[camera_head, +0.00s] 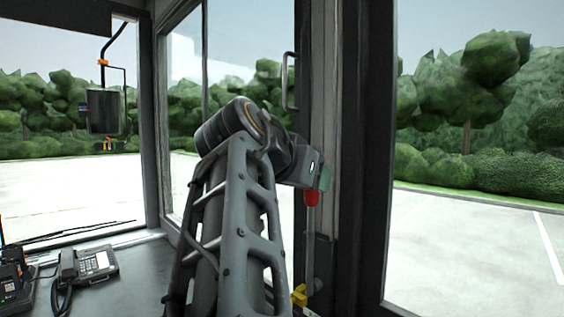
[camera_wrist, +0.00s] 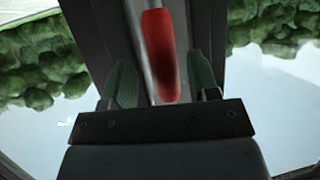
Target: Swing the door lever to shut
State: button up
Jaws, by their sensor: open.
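The door lever is a thin grey rod (camera_head: 311,222) with a red grip (camera_head: 312,198) at its top end. It stands about upright beside the door post. My gripper (camera_head: 324,178) is at the red grip, with one green finger showing in the head view. In the wrist view the red grip (camera_wrist: 160,55) lies between the two green fingers of my open gripper (camera_wrist: 162,84), with a gap on each side. My arm hides part of the lever's surroundings in the head view.
A yellow part (camera_head: 300,295) sits low near the lever's foot. A vertical grab handle (camera_head: 287,82) is on the door frame above. A desk phone (camera_head: 88,264) rests on the dark dashboard at left. The dark post (camera_head: 366,150) stands close right of my gripper.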

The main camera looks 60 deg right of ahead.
jog(key=p+v, duration=0.1)
jog(key=v, duration=1)
dwell(0.6)
jog(key=w+a+f+n+t+y+p, duration=0.2)
jog(key=w+f+n+t+p, duration=0.15)
jog(key=w+f+n, duration=0.4)
jog(key=w+a+f+n+t+y+p, duration=0.2)
jog(key=w+f+n+y+p, duration=0.15)
jog(key=w+f+n, duration=0.4)
jog(key=a+f+n+y+p, duration=0.5)
jog(key=a+f+y+p, duration=0.2)
jog(key=a+f, duration=0.8)
jog(key=shift+w+a+f+y, duration=0.25)
jog(key=shift+w+f+y, duration=0.15)
jog(key=shift+f, duration=0.3)
jog(key=shift+d, duration=0.1)
